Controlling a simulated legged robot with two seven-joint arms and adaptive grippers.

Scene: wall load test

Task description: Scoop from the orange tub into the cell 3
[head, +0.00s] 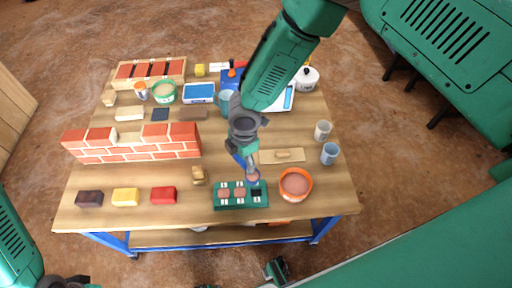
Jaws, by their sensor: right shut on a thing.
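My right gripper (241,146) is shut on the blue handle of a scoop (252,182). The scoop's head hangs at the back edge of the green cell tray (231,207), near its right end, and seems to hold pinkish-brown material. The tray has small white number labels, too small to read surely. Two of its cells show pinkish-brown fill and the right one looks dark. The orange tub (283,192) stands right of the tray with similar material inside. My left gripper (64,283) is only partly in view at the bottom left edge; its jaws are not clear.
A low brick wall (130,155) stands on the left of the table. Coloured blocks (126,197) lie at the front left. Tubs and trays fill the back.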

